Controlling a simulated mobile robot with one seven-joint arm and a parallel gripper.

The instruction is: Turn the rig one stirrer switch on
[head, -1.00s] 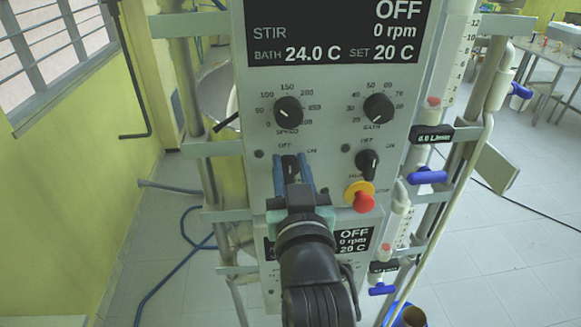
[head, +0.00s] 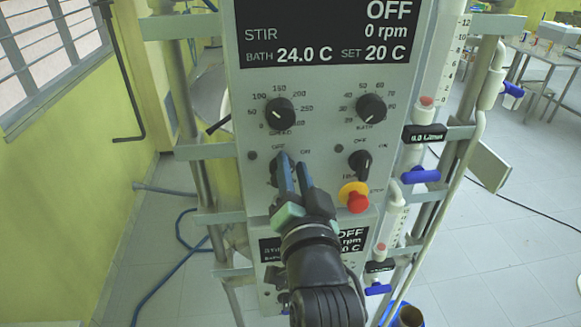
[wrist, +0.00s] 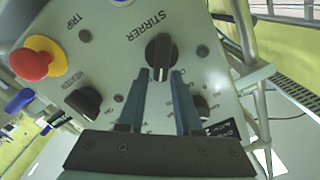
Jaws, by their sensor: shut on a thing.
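The stirrer switch is a black rotary knob (wrist: 160,52) labelled STIRRER, on the grey panel of the rig. In the head view the switch (head: 275,172) sits at the lower left of the panel, partly hidden by my fingers, with OFF and ON marks above it. My gripper (head: 290,168) is at the switch, with its blue fingers tilted up and to the left. In the wrist view my gripper (wrist: 160,76) has one finger on each side of the knob's grip and is shut on it. The display (head: 325,32) reads OFF and 0 rpm.
The heater switch (head: 359,164) and a red trip button (head: 357,202) on a yellow base are to the right of the stirrer switch. Speed (head: 279,113) and bath (head: 371,108) knobs are above. Blue valve handles (head: 421,175) stick out on the right side.

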